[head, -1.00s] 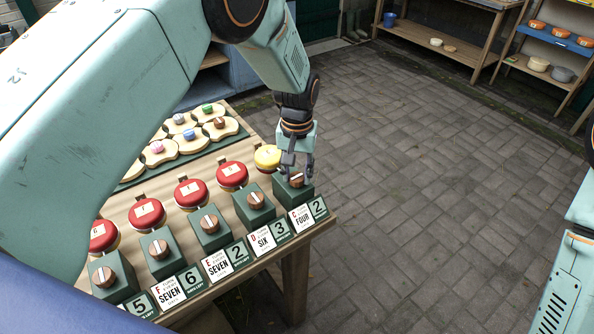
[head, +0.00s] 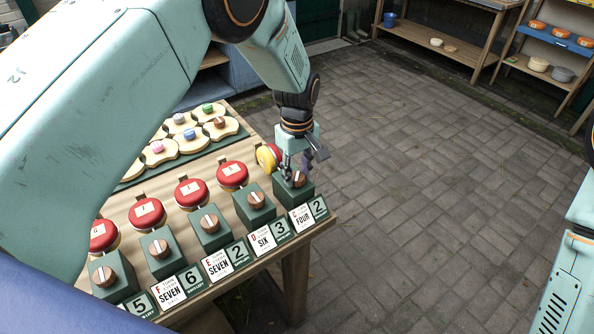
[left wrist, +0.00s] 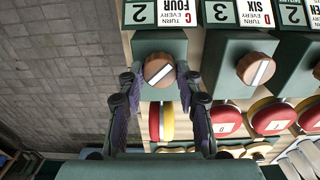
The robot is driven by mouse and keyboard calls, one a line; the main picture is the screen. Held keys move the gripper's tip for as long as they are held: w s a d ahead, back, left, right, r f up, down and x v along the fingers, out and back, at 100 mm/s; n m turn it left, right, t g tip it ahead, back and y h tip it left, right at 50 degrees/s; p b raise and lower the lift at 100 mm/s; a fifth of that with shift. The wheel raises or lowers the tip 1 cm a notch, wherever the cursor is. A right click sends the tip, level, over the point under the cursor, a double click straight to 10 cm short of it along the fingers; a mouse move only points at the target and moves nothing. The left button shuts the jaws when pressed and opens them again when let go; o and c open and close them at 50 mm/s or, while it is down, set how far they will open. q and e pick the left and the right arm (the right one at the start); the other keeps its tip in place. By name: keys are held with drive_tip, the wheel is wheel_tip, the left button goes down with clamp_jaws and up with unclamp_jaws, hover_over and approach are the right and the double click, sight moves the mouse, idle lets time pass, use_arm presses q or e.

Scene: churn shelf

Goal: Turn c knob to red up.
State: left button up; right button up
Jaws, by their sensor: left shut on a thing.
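The c knob (head: 299,179) is a brown round knob with a white line, on a green box at the right end of the bench. In the left wrist view, the c knob (left wrist: 158,70) sits between my fingers, its white line slanted. My left gripper (head: 293,174) is shut on it, fingers on either side; the left wrist view also shows the gripper (left wrist: 159,80). The c disc (head: 268,157) behind the box is tipped nearly edge-on, with yellow and some red showing. In the left wrist view, the disc (left wrist: 161,121) shows red and yellow halves. My right gripper is out of view.
The d knob (head: 255,197) stands close to the left of c, with several similar knobs and red discs (head: 232,174) further left. The card reading C, FOUR (head: 302,217) stands in front. Paved floor (head: 430,190) to the right is clear.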

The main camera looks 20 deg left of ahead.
sight(297, 177)
use_arm(q)
drive_tip(key=n, duration=0.4)
drive_tip(key=shift+n, duration=0.3)
drive_tip(key=n, duration=0.4)
drive_tip(key=shift+b, duration=0.3)
drive_tip(key=shift+r+n, duration=0.1)
drive_tip(key=shift+n, duration=0.2)
drive_tip(key=o, duration=1.2)
drive_tip(key=shift+c, duration=0.2)
wheel_tip(297, 177, up, 12)
drive_tip(key=shift+s, duration=0.1)
